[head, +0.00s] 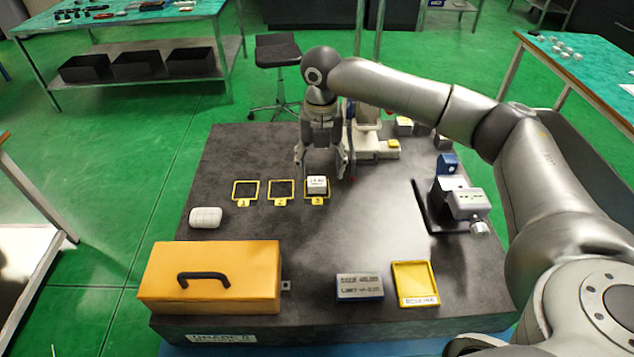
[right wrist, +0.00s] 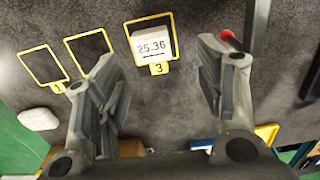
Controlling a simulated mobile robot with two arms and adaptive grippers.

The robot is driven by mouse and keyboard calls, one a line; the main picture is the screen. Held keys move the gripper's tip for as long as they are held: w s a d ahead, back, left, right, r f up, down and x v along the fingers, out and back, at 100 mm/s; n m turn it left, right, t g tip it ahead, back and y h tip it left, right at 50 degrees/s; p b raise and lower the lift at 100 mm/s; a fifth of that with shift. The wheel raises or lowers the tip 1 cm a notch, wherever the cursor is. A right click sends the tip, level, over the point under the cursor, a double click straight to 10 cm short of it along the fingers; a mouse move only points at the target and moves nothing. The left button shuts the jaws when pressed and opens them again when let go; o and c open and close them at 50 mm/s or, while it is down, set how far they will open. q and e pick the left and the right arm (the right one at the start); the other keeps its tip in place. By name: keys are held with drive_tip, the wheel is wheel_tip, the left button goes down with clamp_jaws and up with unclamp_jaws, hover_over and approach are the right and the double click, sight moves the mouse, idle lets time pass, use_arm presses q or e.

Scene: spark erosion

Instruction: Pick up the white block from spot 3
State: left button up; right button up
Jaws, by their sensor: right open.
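The white block (head: 317,184) sits inside the yellow frame of spot 3 (head: 316,200) on the dark table. In the right wrist view the white block (right wrist: 151,44) carries the printed text "25.36", above the label 3 (right wrist: 159,68). My right gripper (head: 322,174) points down just behind and above spot 3. In the right wrist view its two fingers (right wrist: 163,85) are spread wide, with nothing between them. The block lies ahead of the fingertips, apart from them. My left gripper is not in view.
Empty spots 1 (head: 246,190) and 2 (head: 281,190) lie left of the block. A white rounded object (head: 206,217), an orange case (head: 212,278), a labelled block (head: 359,287) and a yellow tray (head: 415,284) stand nearer. A vise-like device (head: 464,203) stands right. The table's middle is clear.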

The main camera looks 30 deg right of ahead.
sight(317, 181)
drive_tip(key=f, duration=0.2)
drive_tip(key=w+f+p, duration=0.1)
drive_tip(key=f, duration=0.1)
drive_tip(key=shift+a+f+p, duration=0.15)
drive_tip(key=shift+a+p, duration=0.05)
drive_tip(key=shift+p, duration=0.1)
drive_tip(key=shift+f, duration=0.55)
drive_tip(key=shift+c, duration=1)
drive_tip(key=c, duration=0.9)
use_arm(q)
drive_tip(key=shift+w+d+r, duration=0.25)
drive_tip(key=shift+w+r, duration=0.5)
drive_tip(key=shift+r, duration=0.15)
use_arm(e)
drive_tip(key=shift+c, duration=0.6)
drive_tip(key=shift+r, duration=0.1)
